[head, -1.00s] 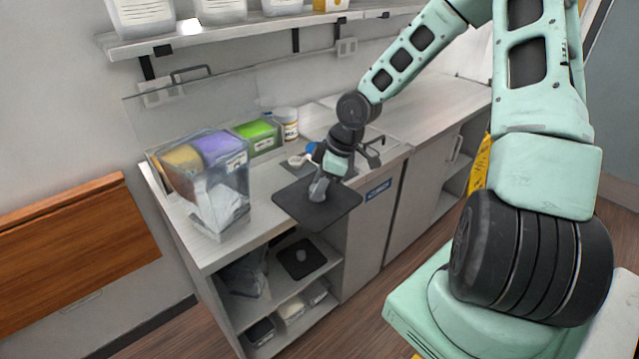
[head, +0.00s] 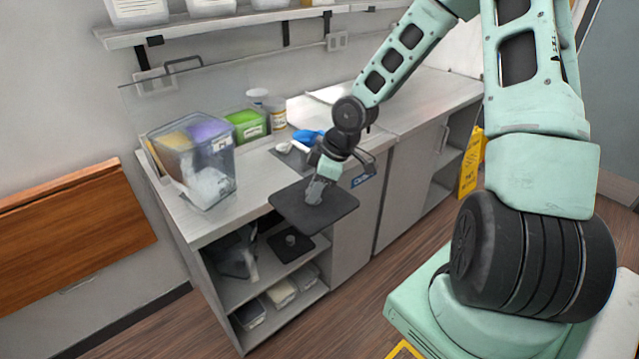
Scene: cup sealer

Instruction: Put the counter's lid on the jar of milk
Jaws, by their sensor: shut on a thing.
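My gripper (head: 318,188) is shut on the knob of a dark, flat, square lid (head: 338,207). It holds the lid roughly level at the front edge of the counter (head: 205,222), partly jutting out past it. The fingertips and knob are small and partly hidden. A clear, square, open-topped container (head: 208,178) stands on the counter to the left of the lid, apart from it. Yellow, purple and whitish contents show through its walls. I cannot tell which container is the jar of milk. A small white jar with a label (head: 278,119) stands at the back.
A second dark lid with a knob (head: 275,247) lies on the open shelf below. A green box (head: 246,125) and a blue item (head: 305,137) are on the counter. A wall shelf (head: 215,27) runs above. The counter's right part is clear.

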